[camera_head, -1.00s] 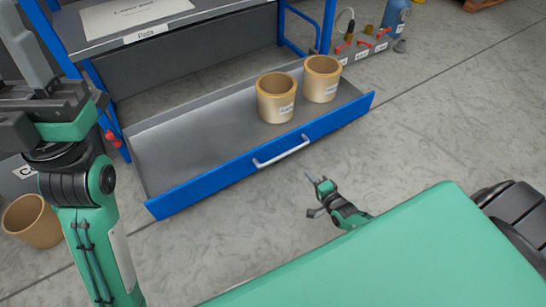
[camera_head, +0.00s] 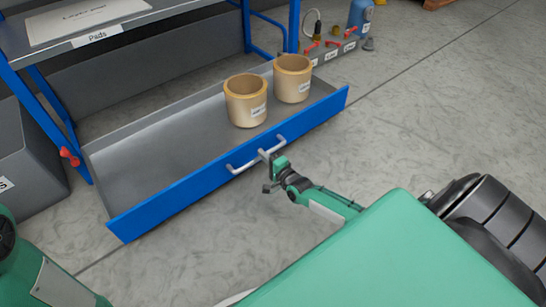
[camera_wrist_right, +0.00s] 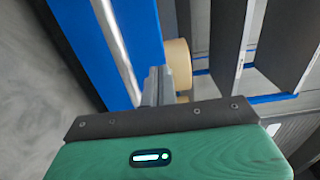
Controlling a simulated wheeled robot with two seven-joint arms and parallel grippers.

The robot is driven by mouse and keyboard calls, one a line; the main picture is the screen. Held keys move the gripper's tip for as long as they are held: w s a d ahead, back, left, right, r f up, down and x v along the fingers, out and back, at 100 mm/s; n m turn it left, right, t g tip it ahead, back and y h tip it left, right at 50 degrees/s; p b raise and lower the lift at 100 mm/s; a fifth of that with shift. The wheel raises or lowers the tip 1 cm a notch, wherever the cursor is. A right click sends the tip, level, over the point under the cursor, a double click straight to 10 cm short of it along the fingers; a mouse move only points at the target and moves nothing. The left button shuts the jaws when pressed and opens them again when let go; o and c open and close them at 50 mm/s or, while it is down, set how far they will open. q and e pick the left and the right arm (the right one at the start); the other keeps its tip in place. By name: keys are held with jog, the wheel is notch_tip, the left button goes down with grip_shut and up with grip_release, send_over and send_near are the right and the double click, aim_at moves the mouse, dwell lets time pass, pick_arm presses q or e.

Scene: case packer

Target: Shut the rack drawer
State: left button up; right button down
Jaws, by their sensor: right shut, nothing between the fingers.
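The rack drawer (camera_head: 165,139) stands pulled out from under the rack. It is a grey tray with a blue front (camera_head: 170,205) and a pale bar handle (camera_head: 243,168); the handle also crosses the right wrist view (camera_wrist_right: 118,45). Two tan pots (camera_head: 245,102) (camera_head: 292,80) stand upright in its right part. My right gripper (camera_head: 268,158) is shut and empty, with its fingertips at the handle's right part. In the right wrist view its fingers (camera_wrist_right: 158,86) are together beside the bar; I cannot tell whether they touch it. My left gripper is out of view.
The blue-framed rack has a shelf (camera_head: 130,20) marked Pads above the drawer. A dark grey bin (camera_head: 28,160) stands to its left. A block with red levers (camera_head: 330,55) and a blue bottle (camera_head: 360,14) stand beyond the right end. The floor before the drawer is clear.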

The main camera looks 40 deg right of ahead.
aim_at(251, 143)
jog(key=w+b, duration=0.2)
jog(key=w, duration=0.2)
jog(key=shift+a, duration=0.15)
jog(key=shift+w, duration=0.2)
jog(key=shift+w, duration=0.15)
